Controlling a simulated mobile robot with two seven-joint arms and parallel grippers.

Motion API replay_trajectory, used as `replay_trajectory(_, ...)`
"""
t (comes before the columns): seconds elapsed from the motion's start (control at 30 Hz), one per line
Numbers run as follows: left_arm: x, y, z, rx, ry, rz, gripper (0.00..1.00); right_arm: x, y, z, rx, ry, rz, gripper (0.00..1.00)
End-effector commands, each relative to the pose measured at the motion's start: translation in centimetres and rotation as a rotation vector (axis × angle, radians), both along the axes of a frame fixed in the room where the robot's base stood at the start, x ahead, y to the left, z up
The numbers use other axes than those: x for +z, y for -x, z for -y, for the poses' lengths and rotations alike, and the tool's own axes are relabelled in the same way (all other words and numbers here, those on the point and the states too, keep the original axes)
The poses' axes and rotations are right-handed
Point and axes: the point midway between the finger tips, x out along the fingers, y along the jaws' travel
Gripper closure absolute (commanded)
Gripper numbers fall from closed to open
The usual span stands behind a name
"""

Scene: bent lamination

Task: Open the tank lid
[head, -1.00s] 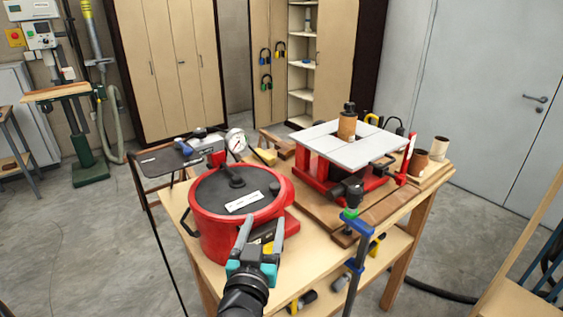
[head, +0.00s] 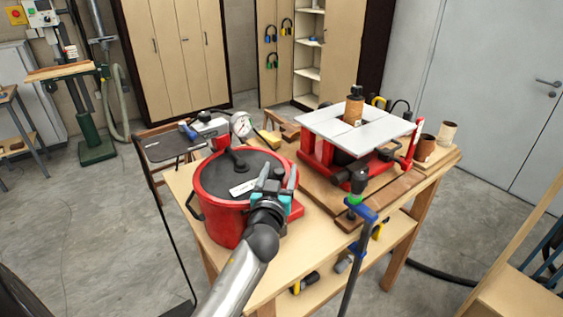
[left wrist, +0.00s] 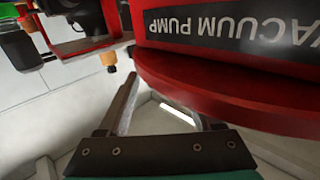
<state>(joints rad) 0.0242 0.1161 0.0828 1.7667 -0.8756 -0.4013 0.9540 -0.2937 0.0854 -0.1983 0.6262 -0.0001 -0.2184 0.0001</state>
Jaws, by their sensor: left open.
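The red tank (head: 222,218) stands upright on the front left of the workbench. Its black lid (head: 215,177) lies flat on top, with a dark central knob and a white label. My left gripper (head: 279,174) is open and empty at the lid's right edge, with its fingers pointing away. It hides part of the lid's right side, and I cannot tell whether it touches. In the left wrist view my open fingers (left wrist: 160,112) show below a curved red body (left wrist: 200,88) and a black "VACUUM PUMP" label (left wrist: 235,28), upside down. My right gripper is not in view.
A router table (head: 340,130) with a grey top stands right of the tank on the wooden workbench (head: 262,284). A blue clamp (head: 362,215) grips the bench's front edge. A pressure gauge (head: 241,124) stands behind the tank. Brown tubes stand at the bench's right end.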

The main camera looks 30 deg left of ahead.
Motion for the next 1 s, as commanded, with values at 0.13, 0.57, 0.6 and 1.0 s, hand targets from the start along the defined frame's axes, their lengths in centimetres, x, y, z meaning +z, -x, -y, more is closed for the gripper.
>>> replay_trajectory(0.13, 0.1, -1.8, -0.7, -0.001, -0.001, 0.001, 0.34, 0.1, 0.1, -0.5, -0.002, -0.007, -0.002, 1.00)
replay_trajectory(0.57, 0.0, -3.3, -1.4, 0.000, -0.001, 0.000, 0.34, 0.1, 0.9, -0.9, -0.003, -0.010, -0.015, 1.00)
replay_trajectory(0.6, 0.0, -3.3, -1.4, 0.000, -0.001, 0.000, 0.34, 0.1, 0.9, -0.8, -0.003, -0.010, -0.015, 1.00)
replay_trajectory(1.0, 0.0, -3.2, -1.4, 0.000, 0.000, 0.000, 0.69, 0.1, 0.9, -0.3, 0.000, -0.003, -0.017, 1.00)
